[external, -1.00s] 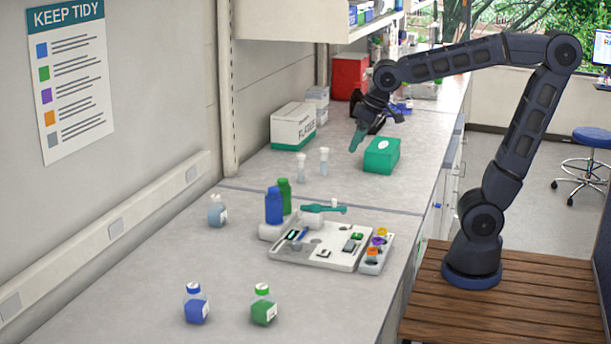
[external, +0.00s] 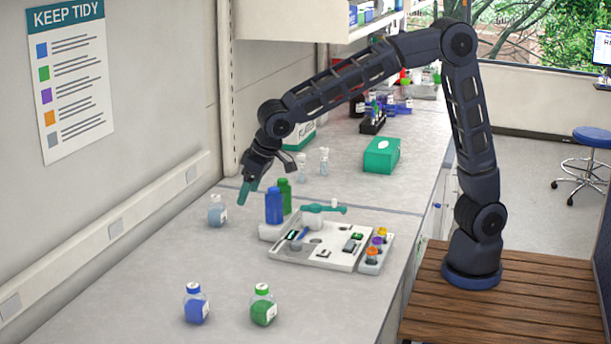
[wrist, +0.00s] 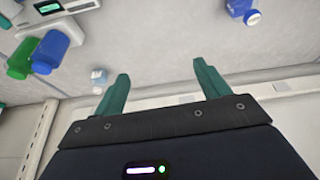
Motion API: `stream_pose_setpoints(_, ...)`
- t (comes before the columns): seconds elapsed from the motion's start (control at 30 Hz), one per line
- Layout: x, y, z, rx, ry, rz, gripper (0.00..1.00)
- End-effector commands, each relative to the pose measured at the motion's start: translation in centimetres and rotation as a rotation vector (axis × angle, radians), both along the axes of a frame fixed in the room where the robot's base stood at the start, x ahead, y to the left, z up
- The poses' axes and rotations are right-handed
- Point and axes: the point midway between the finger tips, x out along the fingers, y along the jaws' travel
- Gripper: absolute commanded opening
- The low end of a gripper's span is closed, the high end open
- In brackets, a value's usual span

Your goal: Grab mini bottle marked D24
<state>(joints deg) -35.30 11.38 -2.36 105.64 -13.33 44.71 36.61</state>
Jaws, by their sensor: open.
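Several small bottles stand on the bench, and no label is legible, so I cannot tell which is D24. A pale grey-blue bottle (external: 217,212) stands near the wall; it also shows in the wrist view (wrist: 98,77), left of my fingers. A small blue bottle (external: 195,307) and a small green bottle (external: 263,309) stand at the front. A blue bottle shows at the top of the wrist view (wrist: 240,8). My gripper (external: 248,190), with teal fingers, is open and empty, above and to the right of the pale bottle in the external view; it also shows in the wrist view (wrist: 161,75).
Taller blue (external: 273,206) and green (external: 286,192) bottles stand close to my gripper, beside a white tray (external: 282,252). A rack with colored-cap vials (external: 374,258) adjoins the tray. A green box (external: 381,155) is farther back. The front-left bench is mostly clear.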

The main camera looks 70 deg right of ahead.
Motion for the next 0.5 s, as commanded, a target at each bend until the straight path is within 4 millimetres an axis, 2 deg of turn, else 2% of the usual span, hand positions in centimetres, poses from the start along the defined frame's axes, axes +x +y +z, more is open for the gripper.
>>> stream_pose_setpoints(0.03,0.6,2.2,-1.2,-0.003,0.002,0.010,0.75)
stream_pose_setpoints(0.3,2.2,12.6,-6.8,-0.006,-0.008,0.036,0.75)
stream_pose_setpoints(0.5,2.2,18.9,-10.7,-0.005,-0.015,0.052,0.75)
